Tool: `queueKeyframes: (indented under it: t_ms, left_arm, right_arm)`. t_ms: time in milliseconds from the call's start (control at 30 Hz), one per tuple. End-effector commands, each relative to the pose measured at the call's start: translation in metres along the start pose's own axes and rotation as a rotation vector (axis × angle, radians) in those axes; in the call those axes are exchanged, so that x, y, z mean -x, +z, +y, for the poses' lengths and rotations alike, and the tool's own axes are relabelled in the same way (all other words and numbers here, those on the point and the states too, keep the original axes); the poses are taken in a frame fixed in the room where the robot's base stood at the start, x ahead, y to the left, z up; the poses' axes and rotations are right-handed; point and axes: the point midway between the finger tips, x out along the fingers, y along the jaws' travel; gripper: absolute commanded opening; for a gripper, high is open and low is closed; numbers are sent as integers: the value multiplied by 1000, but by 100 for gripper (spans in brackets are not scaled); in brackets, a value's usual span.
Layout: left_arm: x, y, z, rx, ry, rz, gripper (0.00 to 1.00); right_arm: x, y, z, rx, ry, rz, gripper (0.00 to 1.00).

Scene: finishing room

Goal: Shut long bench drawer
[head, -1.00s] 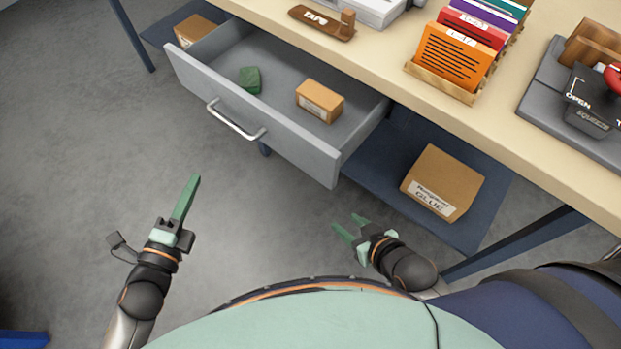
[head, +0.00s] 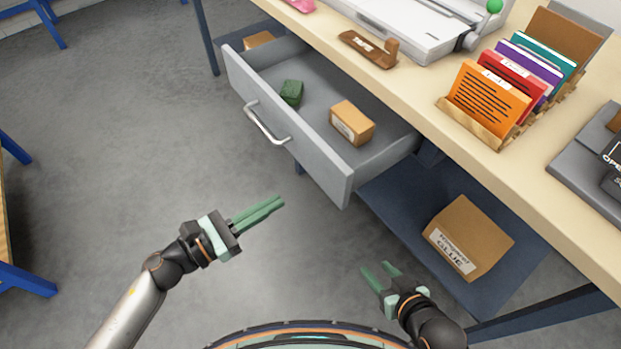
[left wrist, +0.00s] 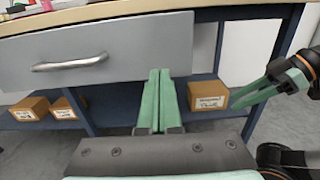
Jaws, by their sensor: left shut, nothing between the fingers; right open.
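The long grey bench drawer (head: 305,165) stands pulled out under the bench top in the head view. Its silver bar handle (head: 265,124) is on the front panel, and the front panel (left wrist: 130,46) and handle (left wrist: 69,63) also show in the left wrist view. Inside lie a green block (head: 291,92) and a small cardboard box (head: 352,123). My left gripper (head: 281,203) is shut and empty, in front of and below the drawer front, apart from it. My right gripper (head: 376,272) is open and empty, near the lower shelf, to the right of the left one.
The bench top (head: 420,95) carries a tape dispenser (head: 368,49), a folder rack (head: 470,125) and a white machine (head: 410,25). A glue box (head: 468,238) sits on the blue lower shelf (head: 400,195). The floor (head: 120,130) left of the drawer is clear.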

Motion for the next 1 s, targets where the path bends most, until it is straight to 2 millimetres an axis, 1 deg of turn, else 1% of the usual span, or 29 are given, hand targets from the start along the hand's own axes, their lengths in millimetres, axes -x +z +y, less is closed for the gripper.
queueKeyframes:
  t_ms: [33,200,300,400,500,600,1000]
  left_arm:
    - [-13,3,0,-1,-1,-4,0]
    - [-50,2,1,1,1,-4,0]
    - [-67,2,0,3,1,-4,0]
    - [-81,2,0,3,1,-3,0]
    - [-89,1,0,2,2,-1,0]
    - [-94,0,0,3,1,-1,0]
    - [-95,0,0,3,1,0,0]
  right_arm:
    - [1,-4,-1,-1,-2,5,47]
    - [1,-10,-4,-5,-6,12,47]
    - [1,-12,-4,-7,-6,14,47]
    - [1,-12,-4,-8,-6,14,47]
    - [1,-12,-4,-8,-6,13,47]
    - [1,-12,-4,-8,-6,12,47]
    - [1,-9,-3,-3,-4,6,47]
